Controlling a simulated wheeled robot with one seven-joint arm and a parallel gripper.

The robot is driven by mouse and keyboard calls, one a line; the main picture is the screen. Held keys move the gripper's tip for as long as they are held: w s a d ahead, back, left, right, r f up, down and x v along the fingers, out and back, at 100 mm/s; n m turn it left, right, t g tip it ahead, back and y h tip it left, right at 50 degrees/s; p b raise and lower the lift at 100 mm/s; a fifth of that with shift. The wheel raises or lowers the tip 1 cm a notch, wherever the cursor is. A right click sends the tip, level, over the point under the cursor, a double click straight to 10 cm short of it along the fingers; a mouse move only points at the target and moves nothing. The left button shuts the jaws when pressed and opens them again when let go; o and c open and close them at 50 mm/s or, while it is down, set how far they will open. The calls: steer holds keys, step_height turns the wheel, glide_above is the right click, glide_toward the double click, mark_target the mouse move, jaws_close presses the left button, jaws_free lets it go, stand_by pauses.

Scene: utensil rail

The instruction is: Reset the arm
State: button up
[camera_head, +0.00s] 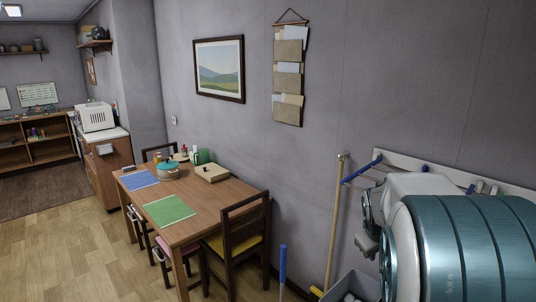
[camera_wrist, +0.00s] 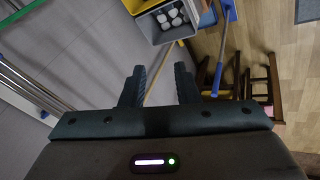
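My gripper (camera_wrist: 159,70) shows in the wrist view with its two dark ridged fingers apart and nothing held between them. A pale wooden pole and grey surface show beyond the gap. In the head view my teal and white arm fills the lower right, and the dark gripper end (camera_head: 368,242) shows at its left side, partly hidden by the arm. It is near the wall, to the right of the upright wooden pole (camera_head: 335,225).
A grey bin (camera_head: 345,290) with white items (camera_wrist: 172,18) stands below. A blue-handled tool (camera_head: 282,265) stands left of it.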

steer(key=s+a+m+y, duration=0.1)
steer(key=s+a, duration=0.3)
steer(key=s, duration=0.4)
steer(key=s+a+m+y, duration=0.1)
steer(key=s+a, duration=0.4)
steer(key=s, duration=0.3)
steer(key=s+a+m+y+b, duration=0.1)
steer(key=s+a, duration=0.3)
steer(key=s, duration=0.3)
steer(key=shift+s+a+m+g, duration=0.15)
steer(key=shift+s+m+g, duration=0.25)
